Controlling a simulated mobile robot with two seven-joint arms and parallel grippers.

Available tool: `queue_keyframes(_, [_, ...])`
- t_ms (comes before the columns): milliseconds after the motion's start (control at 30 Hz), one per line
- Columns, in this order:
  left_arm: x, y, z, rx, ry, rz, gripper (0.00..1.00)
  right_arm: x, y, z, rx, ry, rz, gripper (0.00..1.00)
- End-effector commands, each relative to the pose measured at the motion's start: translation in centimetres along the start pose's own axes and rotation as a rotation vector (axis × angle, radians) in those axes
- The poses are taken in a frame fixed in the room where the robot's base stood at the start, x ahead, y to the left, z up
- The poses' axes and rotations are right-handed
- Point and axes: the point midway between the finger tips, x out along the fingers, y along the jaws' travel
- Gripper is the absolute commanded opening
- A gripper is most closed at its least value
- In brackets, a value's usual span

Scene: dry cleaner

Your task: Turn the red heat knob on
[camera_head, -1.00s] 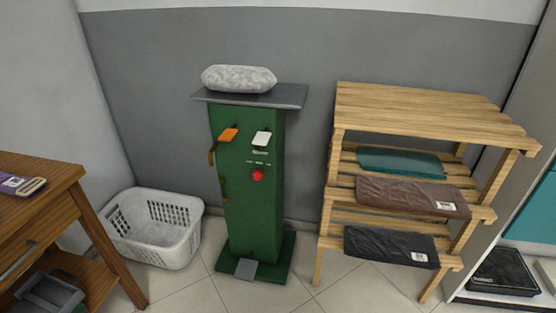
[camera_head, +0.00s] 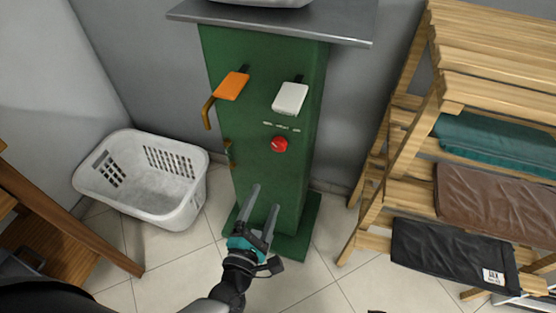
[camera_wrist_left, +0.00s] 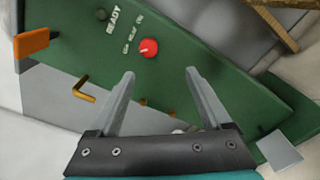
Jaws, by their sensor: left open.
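The red heat knob (camera_head: 279,145) is on the front of the green press cabinet (camera_head: 255,165), below a row of small white markings. It also shows in the left wrist view (camera_wrist_left: 148,48), above and between the fingers. My left gripper (camera_head: 265,197) is open and empty, in front of the cabinet and lower in the picture than the knob. In the left wrist view its two fingers (camera_wrist_left: 158,75) are spread and apart from the knob. My right gripper is not clearly in view; only a small dark piece shows at the bottom edge.
A brass handle (camera_head: 208,113) is at the cabinet's left. A white basket (camera_head: 185,213) stands to the left, a wooden rack (camera_head: 440,95) with folded clothes to the right. A grey top (camera_head: 290,22) overhangs the cabinet.

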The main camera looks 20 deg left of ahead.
Motion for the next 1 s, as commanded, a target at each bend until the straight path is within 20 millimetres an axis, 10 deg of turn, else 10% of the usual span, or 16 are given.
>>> queue_keyframes(267, [1.4, 1.5, 0.5, -0.177, 0.009, 0.068, 0.82, -0.9, 0.0, -1.0, 0.002, 0.013, 0.000, 0.50])
queue_keyframes(1000, [14.3, 2.2, 0.2, -0.169, 0.009, 0.064, 0.82, -5.1, 0.2, -4.5, 0.006, 0.091, 0.004, 0.50])
